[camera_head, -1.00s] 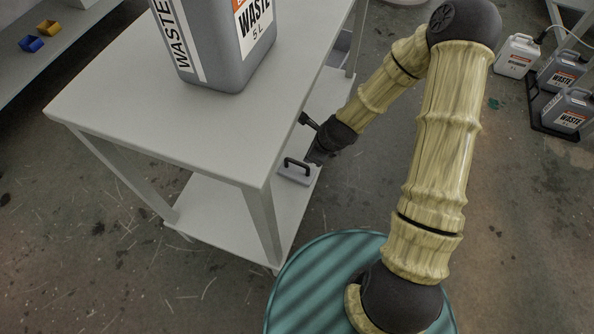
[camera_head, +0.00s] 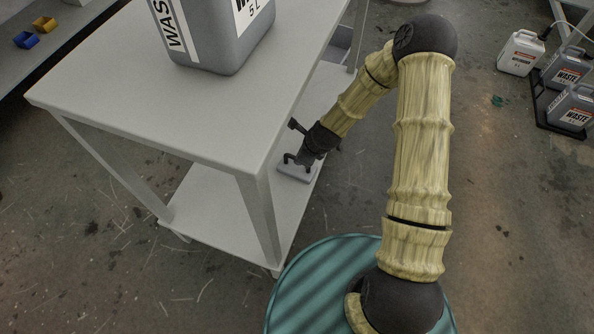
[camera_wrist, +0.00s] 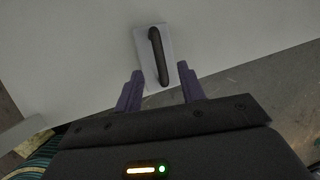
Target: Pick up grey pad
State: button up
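The grey pad (camera_wrist: 146,52) is a small light-grey slab with a black bar handle (camera_wrist: 158,54) on top. It lies on the lower shelf of the white table, near the shelf's edge. In the head view the pad (camera_head: 297,174) shows partly, with my gripper (camera_head: 297,158) just above and behind it. In the wrist view my gripper (camera_wrist: 160,82) is open, its two purple fingers apart on either side of the handle's near end. The handle is not clamped. How high the fingertips are above the pad cannot be told.
The white table top (camera_head: 180,110) overhangs the shelf (camera_head: 215,195), and a table leg (camera_head: 260,215) stands left of the pad. A grey waste canister (camera_head: 225,50) stands on top. More canisters (camera_head: 567,70) stand on the floor at right.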

jog(key=shift+x, duration=0.85)
jog(key=shift+f, duration=0.1)
jog(key=b+x, duration=0.4)
jog(key=x, duration=0.1)
jog(key=shift+f, duration=0.1)
grip_shut()
